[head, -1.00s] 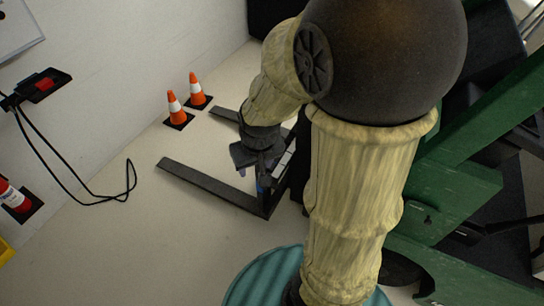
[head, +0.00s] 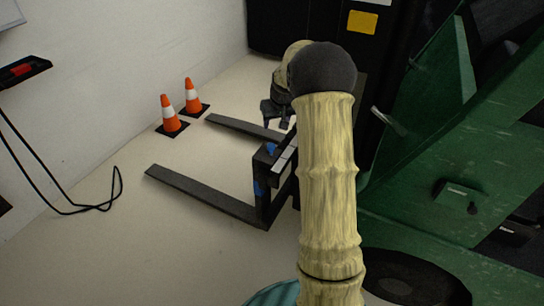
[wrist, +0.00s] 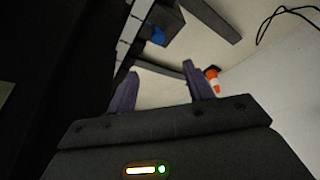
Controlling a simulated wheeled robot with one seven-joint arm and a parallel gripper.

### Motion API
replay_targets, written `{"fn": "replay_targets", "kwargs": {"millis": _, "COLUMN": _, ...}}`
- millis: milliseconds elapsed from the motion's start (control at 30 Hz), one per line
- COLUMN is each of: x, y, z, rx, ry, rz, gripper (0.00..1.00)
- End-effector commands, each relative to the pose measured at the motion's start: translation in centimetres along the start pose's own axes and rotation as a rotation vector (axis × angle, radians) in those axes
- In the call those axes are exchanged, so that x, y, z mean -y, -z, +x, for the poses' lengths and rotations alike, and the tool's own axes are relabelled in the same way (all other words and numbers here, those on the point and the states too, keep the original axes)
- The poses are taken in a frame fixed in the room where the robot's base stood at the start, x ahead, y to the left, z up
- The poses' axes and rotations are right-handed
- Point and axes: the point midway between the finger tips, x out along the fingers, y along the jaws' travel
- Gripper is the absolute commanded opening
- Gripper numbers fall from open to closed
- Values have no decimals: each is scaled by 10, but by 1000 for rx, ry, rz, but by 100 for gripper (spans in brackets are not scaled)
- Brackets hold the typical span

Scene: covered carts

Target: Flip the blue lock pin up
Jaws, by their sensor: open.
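The blue lock pin (head: 271,149) sits on top of the near end of the black fork carriage (head: 262,167). I cannot tell its exact tilt. In the wrist view a blue piece (wrist: 158,36), which looks like the pin, lies on the dark carriage end beyond the fingertips. My gripper (head: 279,121) is open and empty, with its fingers apart in the wrist view (wrist: 160,72). In the head view it shows behind the pin, over the far side of the carriage. It does not touch the pin.
Two forks (head: 205,195) stretch left over the floor. More blue (head: 258,188) marks the carriage's side. Two orange cones (head: 170,116) stand by the wall, where a black cable (head: 75,211) hangs. A green machine frame (head: 440,200) fills the right.

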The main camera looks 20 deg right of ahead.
Motion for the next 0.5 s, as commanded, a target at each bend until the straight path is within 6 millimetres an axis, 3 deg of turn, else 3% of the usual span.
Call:
{"fn": "replay_targets", "kwargs": {"millis": 67, "x": -6, "y": 1, "z": 10, "rx": -5, "ry": -1, "rz": 3, "gripper": 51}}
{"fn": "replay_targets", "kwargs": {"millis": 500, "x": -7, "y": 3, "z": 13, "rx": -5, "ry": -1, "rz": 3, "gripper": 51}}
